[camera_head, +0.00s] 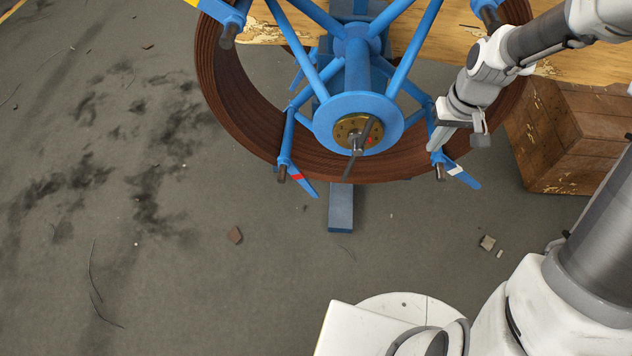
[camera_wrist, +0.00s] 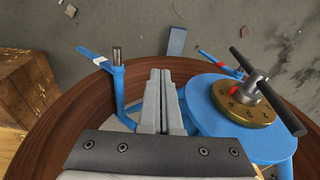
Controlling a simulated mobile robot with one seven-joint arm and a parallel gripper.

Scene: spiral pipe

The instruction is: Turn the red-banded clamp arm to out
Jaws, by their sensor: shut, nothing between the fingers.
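The red-banded clamp arm (camera_head: 309,188) is a short blue bar with a red band. It sits at the end of the lower left spoke of the blue reel and slants down and right past the coil's edge. In the wrist view the red-banded clamp arm (camera_wrist: 211,59) shows beyond the hub at upper right. My gripper (camera_head: 433,149) is by the lower right spoke, near the white-banded clamp arm (camera_head: 457,171) and well apart from the red-banded one. In the wrist view my gripper (camera_wrist: 161,73) has its fingers together, with nothing between them.
The brown coil (camera_head: 225,95) surrounds the blue spokes. A brass hub disc (camera_head: 347,128) with a dark crossbar handle (camera_wrist: 281,107) stands between my gripper and the red-banded arm. A yellow-banded arm (camera_head: 192,3) is at upper left. A wooden crate (camera_head: 560,140) stands right. Floor below is mostly free.

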